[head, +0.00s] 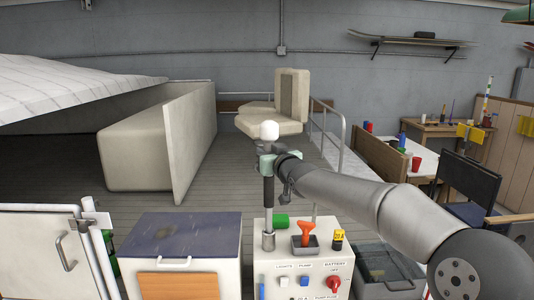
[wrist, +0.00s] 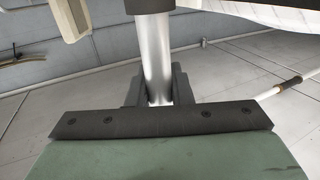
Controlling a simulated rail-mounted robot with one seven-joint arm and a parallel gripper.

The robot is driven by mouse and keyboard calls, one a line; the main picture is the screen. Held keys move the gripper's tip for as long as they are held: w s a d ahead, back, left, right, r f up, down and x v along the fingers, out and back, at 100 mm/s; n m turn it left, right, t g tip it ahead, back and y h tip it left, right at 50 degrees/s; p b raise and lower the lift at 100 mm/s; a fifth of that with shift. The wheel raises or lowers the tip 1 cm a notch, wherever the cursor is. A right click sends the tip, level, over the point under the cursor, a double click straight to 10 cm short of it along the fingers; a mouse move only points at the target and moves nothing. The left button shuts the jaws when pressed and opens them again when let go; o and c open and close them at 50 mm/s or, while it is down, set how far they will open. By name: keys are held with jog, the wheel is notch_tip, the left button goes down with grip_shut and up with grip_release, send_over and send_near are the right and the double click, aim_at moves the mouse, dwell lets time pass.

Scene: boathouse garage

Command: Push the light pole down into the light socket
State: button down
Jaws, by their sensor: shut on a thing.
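The light pole (head: 268,192) stands upright in the head view, with a round white lamp (head: 269,130) at its top and a dark lower part. My gripper (head: 267,153) is shut on the pole just below the lamp. In the wrist view the silver pole (wrist: 157,55) runs between the dark jaws (wrist: 158,92). The light socket (head: 268,241) is a silver upright fitting on the white console's left part. The pole's lower end lines up with the socket in the head view. I cannot tell how deep it sits, and the wrist view does not show the socket.
The white console (head: 290,267) carries a green object (head: 282,221), an orange-handled item (head: 305,233), a yellow-and-black piece (head: 338,239) and a red battery knob (head: 333,282). A blue-lidded box (head: 182,236) stands to the left. A grey crate (head: 388,270) stands right, under my arm.

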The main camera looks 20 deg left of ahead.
jog(key=shift+f+b, duration=1.9)
jog(key=shift+f, duration=0.45)
jog(key=shift+f+b, duration=0.3)
jog(key=shift+b, duration=0.05)
jog(key=c, duration=1.2)
grip_release()
jog(key=v, duration=1.7)
jog(key=shift+s+b, duration=0.2)
jog(key=shift+b, duration=0.1)
jog(key=shift+d+r, duration=0.1)
jog(key=shift+d, duration=0.05)
